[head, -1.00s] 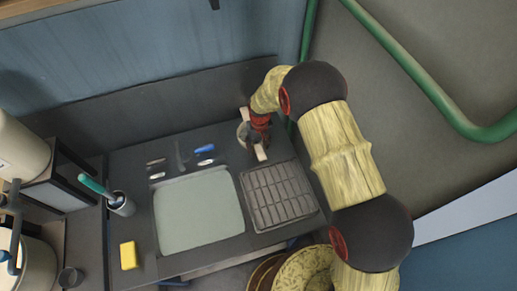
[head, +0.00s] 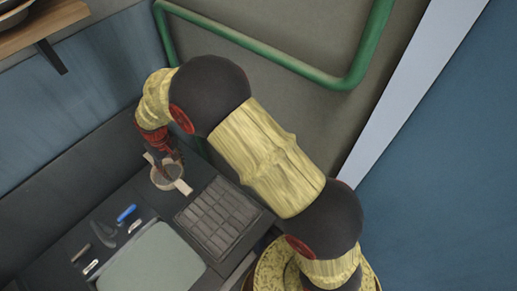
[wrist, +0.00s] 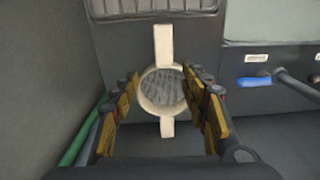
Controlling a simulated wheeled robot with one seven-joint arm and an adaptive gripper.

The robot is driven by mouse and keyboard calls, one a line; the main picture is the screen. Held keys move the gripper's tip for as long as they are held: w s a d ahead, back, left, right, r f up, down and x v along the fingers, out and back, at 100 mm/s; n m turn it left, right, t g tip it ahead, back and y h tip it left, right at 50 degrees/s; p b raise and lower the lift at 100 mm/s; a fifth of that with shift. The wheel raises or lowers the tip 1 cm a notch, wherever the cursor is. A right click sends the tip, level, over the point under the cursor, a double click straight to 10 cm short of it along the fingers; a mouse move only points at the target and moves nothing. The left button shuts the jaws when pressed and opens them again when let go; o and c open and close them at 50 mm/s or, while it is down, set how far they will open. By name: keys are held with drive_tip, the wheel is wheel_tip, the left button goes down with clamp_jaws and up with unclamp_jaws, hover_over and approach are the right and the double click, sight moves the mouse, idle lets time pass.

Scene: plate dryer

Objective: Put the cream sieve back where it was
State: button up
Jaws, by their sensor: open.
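The cream sieve (head: 182,187) is a round ring with two flat handles on opposite sides. It appears to lie on the dark counter, beside the gridded rack. In the wrist view the sieve (wrist: 166,45) lies straight ahead, with grey mesh inside its ring. My gripper (head: 168,160) is over the sieve in the head view and hides part of it. In the wrist view my gripper (wrist: 161,85) is open, with one finger on each side of the ring. Whether the fingers touch the ring I cannot tell.
The grey gridded rack (head: 218,217) and a pale green mat (head: 150,262) are on the counter. A blue-handled tool (head: 126,212) and other small utensils lie left of the sieve. A green rail (head: 270,66) runs along the wall behind my arm.

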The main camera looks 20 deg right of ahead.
drive_tip(key=s+d+r+m+t, duration=0.1)
drive_tip(key=s+d+r, duration=0.2)
drive_tip(key=d+r, duration=0.65)
drive_tip(key=s+d+r+m+t, duration=0.1)
drive_tip(key=s+d+r, duration=0.35)
drive_tip(key=r, duration=0.95)
drive_tip(key=s+d+r+m+t, duration=0.1)
drive_tip(key=s+d+r, duration=0.1)
drive_tip(key=s+d, duration=0.2)
drive_tip(key=s+d+r+m+t, duration=0.1)
drive_tip(key=s+d+r, duration=0.2)
drive_tip(key=s, duration=0.6)
drive_tip(key=s+d+r+m+t, duration=0.1)
drive_tip(key=s+d+r, duration=0.1)
drive_tip(key=s+d, duration=0.3)
drive_tip(key=shift+s+r, duration=0.3)
drive_tip(key=shift+s, duration=0.55)
drive_tip(key=shift+d+f, duration=0.1)
wheel_tip(320, 180, down, 11)
drive_tip(key=b, duration=1.1)
drive_tip(key=shift+f+b, duration=0.2)
drive_tip(key=shift+b, duration=0.15)
drive_tip(key=shift+c, duration=0.5)
